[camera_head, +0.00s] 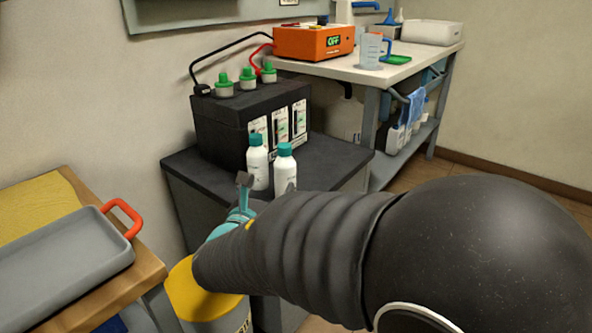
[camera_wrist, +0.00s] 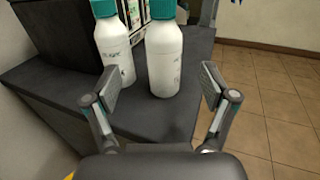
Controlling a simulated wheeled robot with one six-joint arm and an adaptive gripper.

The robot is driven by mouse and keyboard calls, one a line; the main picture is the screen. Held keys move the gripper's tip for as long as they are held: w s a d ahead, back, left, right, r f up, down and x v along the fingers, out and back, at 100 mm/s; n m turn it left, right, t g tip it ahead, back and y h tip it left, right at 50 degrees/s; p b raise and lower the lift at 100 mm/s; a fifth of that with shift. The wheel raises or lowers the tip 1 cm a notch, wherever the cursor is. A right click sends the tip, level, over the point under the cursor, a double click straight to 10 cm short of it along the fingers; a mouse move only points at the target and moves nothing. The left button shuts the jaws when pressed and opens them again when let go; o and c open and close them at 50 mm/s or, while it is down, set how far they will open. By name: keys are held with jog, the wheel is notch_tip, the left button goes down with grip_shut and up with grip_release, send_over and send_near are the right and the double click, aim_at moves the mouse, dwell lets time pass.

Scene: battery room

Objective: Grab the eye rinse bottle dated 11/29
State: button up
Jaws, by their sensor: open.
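Two white bottles with teal caps stand upright side by side on a dark cabinet top. The left bottle (camera_head: 257,165) also shows in the wrist view (camera_wrist: 114,45). The right bottle (camera_head: 285,168) also shows in the wrist view (camera_wrist: 164,60), a little closer to me. Small print shows on both, but I cannot read a date on either. My gripper (camera_wrist: 158,92) is open and empty, its fingers pointing at the bottles. The right bottle is roughly centred ahead of the fingers; the left one is near the left finger. In the head view my arm hides most of the gripper.
A black battery (camera_head: 250,120) with green caps stands behind the bottles on the cabinet (camera_head: 338,152). An orange charger (camera_head: 313,42) sits on the bench (camera_head: 345,70) behind. A grey tray (camera_head: 62,262) with an orange handle lies on the left table. A yellow-lidded bin (camera_head: 196,292) stands below.

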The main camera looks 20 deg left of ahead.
aim_at(281, 172)
jog(key=w, duration=0.4)
jog(key=shift+w+d, duration=0.1)
jog(key=shift+w, duration=0.05)
jog(key=w, duration=0.5)
jog(key=shift+d+f+p, duration=0.1)
jog(key=shift+d+p, duration=0.15)
jog(key=shift+p, duration=0.05)
jog(key=c, duration=1.5)
